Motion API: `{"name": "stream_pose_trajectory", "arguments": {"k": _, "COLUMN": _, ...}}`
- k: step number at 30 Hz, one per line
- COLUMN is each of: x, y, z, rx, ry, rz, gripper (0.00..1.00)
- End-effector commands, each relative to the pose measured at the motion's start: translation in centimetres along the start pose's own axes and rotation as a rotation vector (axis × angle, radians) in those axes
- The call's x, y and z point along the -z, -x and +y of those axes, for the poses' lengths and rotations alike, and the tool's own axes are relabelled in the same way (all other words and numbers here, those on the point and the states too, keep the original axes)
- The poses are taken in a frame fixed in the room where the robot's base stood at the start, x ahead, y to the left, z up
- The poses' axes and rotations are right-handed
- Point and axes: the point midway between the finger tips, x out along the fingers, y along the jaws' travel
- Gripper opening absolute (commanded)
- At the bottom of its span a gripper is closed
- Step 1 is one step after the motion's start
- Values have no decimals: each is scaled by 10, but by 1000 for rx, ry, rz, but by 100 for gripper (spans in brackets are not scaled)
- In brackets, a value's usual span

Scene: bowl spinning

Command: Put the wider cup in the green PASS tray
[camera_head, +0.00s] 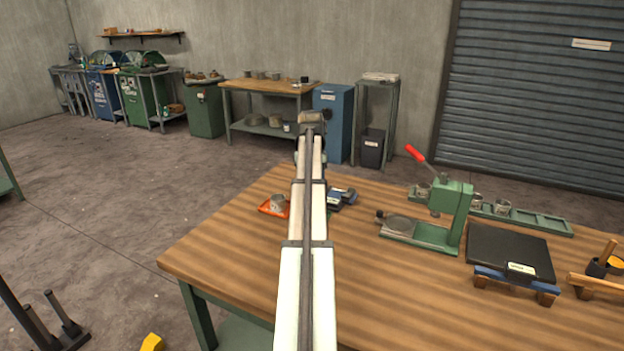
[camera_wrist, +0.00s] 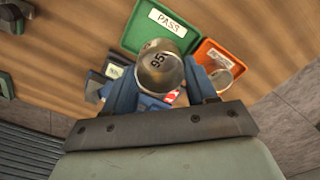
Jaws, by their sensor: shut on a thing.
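In the wrist view my gripper (camera_wrist: 162,88) has its blue fingers shut on a metal cup (camera_wrist: 160,66) marked "95". The green tray (camera_wrist: 135,38) with a white "PASS" label lies just beyond the cup, which covers part of its near edge. An orange tray (camera_wrist: 238,55) stands to its right with another metal cup (camera_wrist: 223,78) in it. That orange tray (camera_head: 266,210) and its cup (camera_head: 278,203) also show in the head view. There my arm hides the held cup and nearly all of the green tray. I cannot tell the held cup's height.
A blue and dark device (camera_head: 342,198) lies close to the trays. A green press (camera_head: 450,220) with a red lever, a green rack (camera_head: 540,222) with several cups and a black plate (camera_head: 510,250) stand to the right. The wooden table (camera_head: 230,250) is bare at its front left.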

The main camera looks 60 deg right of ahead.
Motion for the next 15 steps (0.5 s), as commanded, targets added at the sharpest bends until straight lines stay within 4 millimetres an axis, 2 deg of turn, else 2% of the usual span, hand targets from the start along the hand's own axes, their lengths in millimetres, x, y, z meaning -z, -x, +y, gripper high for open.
{"name": "stream_pose_trajectory", "arguments": {"k": 8, "x": 0, "y": -14, "z": 0, "rx": 0, "ry": 0, "rz": 0, "gripper": 22}}
{"name": "stream_pose_trajectory", "arguments": {"k": 15, "x": 0, "y": -36, "z": 0, "rx": 0, "ry": 0, "rz": 0, "gripper": 22}}
